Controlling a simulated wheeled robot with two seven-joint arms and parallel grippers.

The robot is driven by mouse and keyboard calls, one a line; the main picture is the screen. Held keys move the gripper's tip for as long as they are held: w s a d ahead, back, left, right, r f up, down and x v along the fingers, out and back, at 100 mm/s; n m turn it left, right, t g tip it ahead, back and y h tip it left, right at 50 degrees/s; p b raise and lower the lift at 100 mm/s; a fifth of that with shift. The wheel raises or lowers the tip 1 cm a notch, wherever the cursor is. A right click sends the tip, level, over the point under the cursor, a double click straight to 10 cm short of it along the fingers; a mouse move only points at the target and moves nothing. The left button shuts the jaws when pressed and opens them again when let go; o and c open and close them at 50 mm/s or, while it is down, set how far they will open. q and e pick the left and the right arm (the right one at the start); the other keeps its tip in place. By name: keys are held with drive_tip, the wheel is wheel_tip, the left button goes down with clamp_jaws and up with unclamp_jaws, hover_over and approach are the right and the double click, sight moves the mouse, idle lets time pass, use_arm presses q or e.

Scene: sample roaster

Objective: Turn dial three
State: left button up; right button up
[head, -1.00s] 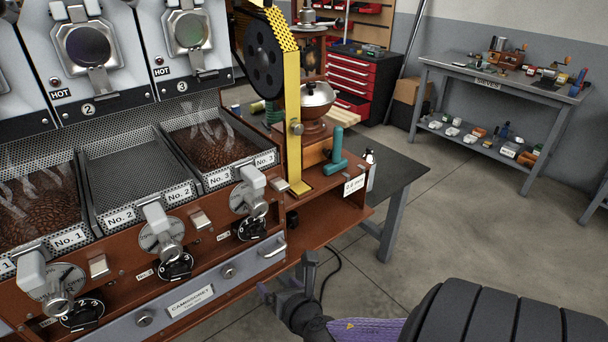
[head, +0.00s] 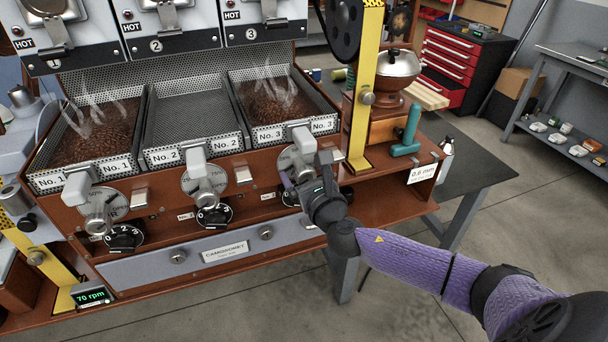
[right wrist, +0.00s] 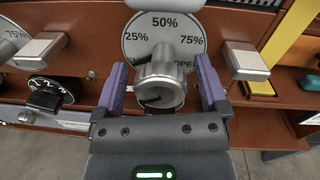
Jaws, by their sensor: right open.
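My right gripper (head: 300,182) is at the station three controls, jaws open. In the right wrist view, its purple fingers (right wrist: 161,92) stand on either side of a silver knob (right wrist: 160,78) with a white handle above it. I cannot tell whether they touch it. Behind the knob is a round plate (right wrist: 165,22) marked 25%, 50% and 75%. In the head view, the white handle (head: 304,139) and part of the plate (head: 286,160) show beside the gripper. A black dial (head: 290,198) below is mostly hidden by the gripper. My left gripper is out of view.
Matching controls for station two (head: 205,185) and station one (head: 100,205) lie to the left. Bean trays (head: 190,110) sit above. A yellow post (head: 366,90) and a teal-handled tool (head: 408,135) stand to the right. A metal tab (right wrist: 245,62) is close to the right finger.

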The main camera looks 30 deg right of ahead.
clamp_jaws()
idle(0.3)
